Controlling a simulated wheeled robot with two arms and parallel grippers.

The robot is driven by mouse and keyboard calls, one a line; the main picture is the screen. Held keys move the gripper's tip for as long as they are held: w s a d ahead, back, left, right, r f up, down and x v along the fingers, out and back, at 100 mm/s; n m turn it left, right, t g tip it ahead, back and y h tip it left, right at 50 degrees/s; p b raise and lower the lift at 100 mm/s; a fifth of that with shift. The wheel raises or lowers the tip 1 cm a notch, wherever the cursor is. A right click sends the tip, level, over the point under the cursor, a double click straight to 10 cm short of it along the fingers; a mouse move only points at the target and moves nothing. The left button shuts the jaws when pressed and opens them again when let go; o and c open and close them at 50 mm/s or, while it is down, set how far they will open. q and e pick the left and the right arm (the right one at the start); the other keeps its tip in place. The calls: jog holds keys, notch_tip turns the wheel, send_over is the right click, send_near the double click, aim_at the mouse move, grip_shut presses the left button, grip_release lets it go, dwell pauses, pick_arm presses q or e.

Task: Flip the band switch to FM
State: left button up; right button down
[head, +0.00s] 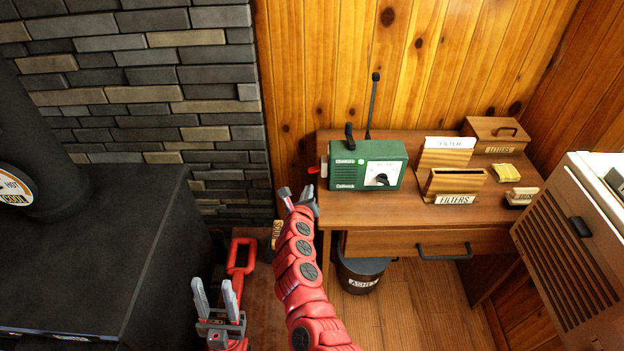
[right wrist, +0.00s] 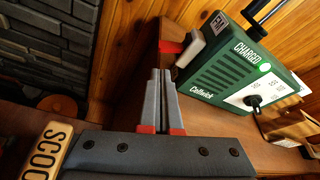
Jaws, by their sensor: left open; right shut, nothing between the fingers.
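The green radio (head: 352,174) stands on the wooden desk, with a black handle, an antenna and a white dial panel with a dark knob. Its front reads "CHARGED" in the right wrist view (right wrist: 215,82). A red tab (head: 312,169) with a pale piece sticks out at its left side; the tab also shows in the right wrist view (right wrist: 170,47). My right gripper (head: 297,192) is shut and empty, left of and below the radio, apart from the tab. My left gripper (head: 214,288) is open and empty, low over the floor.
A dark bucket (head: 360,275) stands below.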

aim_at(318, 168)
jog(key=b+x, duration=0.2)
jog(key=x, duration=0.6)
jog(key=shift+r+m, duration=0.25)
jog(key=shift+m, duration=0.25)
dwell(0.4)
jog(key=shift+a+r+m+y, duration=0.2)
jog(key=shift+r+m+y, duration=0.55)
jog(key=shift+m, duration=0.35)
jog(key=shift+a+r+m+y, duration=0.25)
jog(key=shift+r+m+y, duration=0.25)
jog(key=shift+m+y, duration=0.5)
jog(key=shift+r, duration=0.15)
jog(key=shift+w+r+p, duration=0.1)
jog(key=shift+r+p, duration=0.6)
jog(key=shift+p, duration=0.1)
